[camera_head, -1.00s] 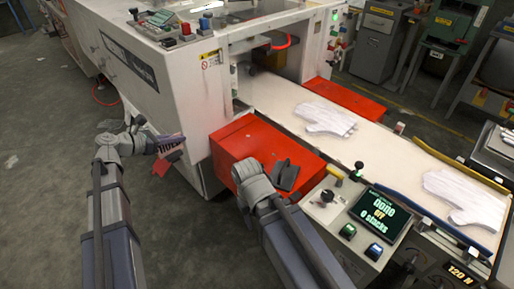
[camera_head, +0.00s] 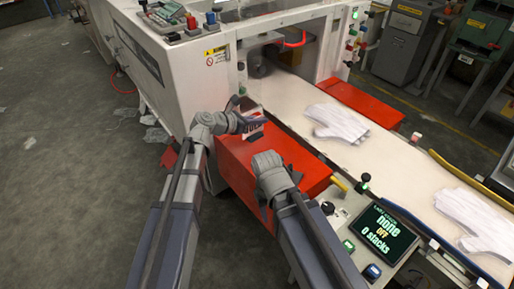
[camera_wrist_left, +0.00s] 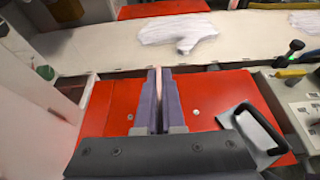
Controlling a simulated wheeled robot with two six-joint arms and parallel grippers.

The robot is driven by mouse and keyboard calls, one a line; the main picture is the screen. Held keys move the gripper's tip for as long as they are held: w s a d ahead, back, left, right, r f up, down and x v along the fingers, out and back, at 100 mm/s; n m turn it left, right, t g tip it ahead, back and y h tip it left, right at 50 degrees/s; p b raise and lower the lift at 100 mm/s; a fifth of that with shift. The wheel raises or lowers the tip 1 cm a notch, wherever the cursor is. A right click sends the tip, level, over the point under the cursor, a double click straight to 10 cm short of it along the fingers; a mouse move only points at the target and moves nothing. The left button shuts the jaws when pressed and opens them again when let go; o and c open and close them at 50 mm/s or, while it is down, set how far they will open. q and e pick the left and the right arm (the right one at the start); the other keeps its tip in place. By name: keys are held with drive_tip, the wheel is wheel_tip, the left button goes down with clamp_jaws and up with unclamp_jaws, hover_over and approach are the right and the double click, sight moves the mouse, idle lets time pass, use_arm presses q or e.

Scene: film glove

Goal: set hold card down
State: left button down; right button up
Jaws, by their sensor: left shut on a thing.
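My left gripper (camera_head: 240,118) is shut on the hold card (camera_head: 255,122), a small white and red card with dark print. It holds the card above the far left part of the red cover (camera_head: 300,166). In the left wrist view the fingers (camera_wrist_left: 158,105) are close together, with the card (camera_wrist_left: 158,85) seen nearly edge-on as a thin pale strip between them. The red cover (camera_wrist_left: 105,108) lies below. My right gripper (camera_head: 268,165) is over the cover's near part; its fingers cannot be made out.
White gloves (camera_head: 338,122) lie on the pale belt (camera_head: 385,150) beyond the cover. A control panel with a lit screen (camera_head: 384,233) stands at the right. A dark handle (camera_wrist_left: 262,135) is at the cover's right in the wrist view. The white machine housing (camera_head: 150,70) rises at the left.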

use_arm(q)
drive_tip(key=shift+f+b, duration=4.3)
drive_tip(key=shift+f, duration=0.4)
drive_tip(key=shift+f, duration=0.15)
drive_tip(key=c, duration=1)
unclamp_jaws()
drive_tip(key=shift+c, duration=0.2)
drive_tip(key=shift+r, duration=0.35)
drive_tip(key=p+v, duration=0.4)
drive_tip(key=v, duration=0.8)
drive_tip(key=shift+f+p, duration=0.3)
